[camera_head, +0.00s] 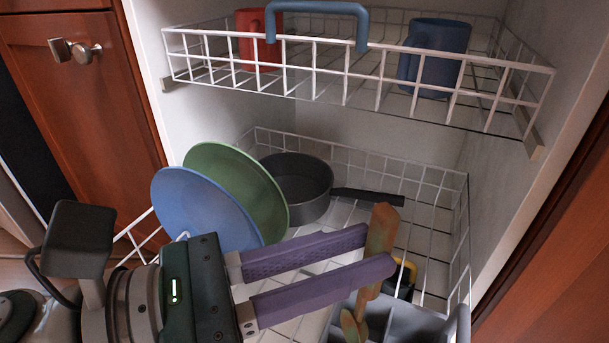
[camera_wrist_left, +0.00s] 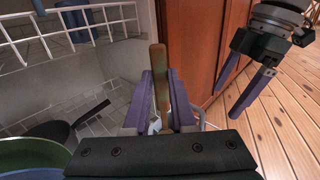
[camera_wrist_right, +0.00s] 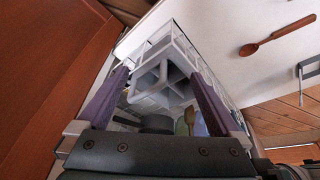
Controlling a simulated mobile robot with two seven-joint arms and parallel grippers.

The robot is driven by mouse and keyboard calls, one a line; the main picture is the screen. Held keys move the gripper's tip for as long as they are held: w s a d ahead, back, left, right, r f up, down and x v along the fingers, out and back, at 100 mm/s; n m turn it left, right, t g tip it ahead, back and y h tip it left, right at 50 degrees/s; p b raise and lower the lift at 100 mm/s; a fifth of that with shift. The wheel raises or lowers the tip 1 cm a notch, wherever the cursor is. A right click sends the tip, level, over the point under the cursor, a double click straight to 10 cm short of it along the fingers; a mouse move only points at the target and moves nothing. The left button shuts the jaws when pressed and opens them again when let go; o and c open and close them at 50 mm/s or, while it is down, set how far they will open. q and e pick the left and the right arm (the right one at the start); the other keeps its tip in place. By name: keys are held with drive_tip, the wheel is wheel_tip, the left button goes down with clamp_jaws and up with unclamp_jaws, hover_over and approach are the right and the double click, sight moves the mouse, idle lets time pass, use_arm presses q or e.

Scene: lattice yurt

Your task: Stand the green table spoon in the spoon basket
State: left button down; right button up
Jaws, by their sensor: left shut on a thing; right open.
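My left gripper (camera_head: 378,250) is shut on the green table spoon (camera_head: 381,225), which is streaked green and brown. The spoon stands roughly upright, slightly tilted, with its brown handle end up and its greener lower end (camera_head: 352,325) down. It also shows between the fingers in the left wrist view (camera_wrist_left: 158,58). The grey spoon basket (camera_head: 425,326), with compartments, is at the bottom right of the head view. The spoon's lower end is by its left side; I cannot tell whether it is inside. My right gripper (camera_wrist_left: 254,85) is open and empty.
The lower wire rack holds a blue plate (camera_head: 200,210), a green plate (camera_head: 240,175) and a dark pan (camera_head: 300,185). The upper rack (camera_head: 345,85) holds a red mug (camera_head: 258,45) and a blue mug (camera_head: 435,60). A wooden spoon (camera_wrist_right: 275,37) lies on a white surface.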

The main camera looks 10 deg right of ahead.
sight(356, 313)
use_arm(q)
drive_tip(key=shift+f+b, duration=3.75)
drive_tip(key=shift+f, duration=0.8)
drive_tip(key=c, duration=0.7)
unclamp_jaws()
drive_tip(key=shift+o, duration=0.2)
drive_tip(key=shift+a, duration=0.1)
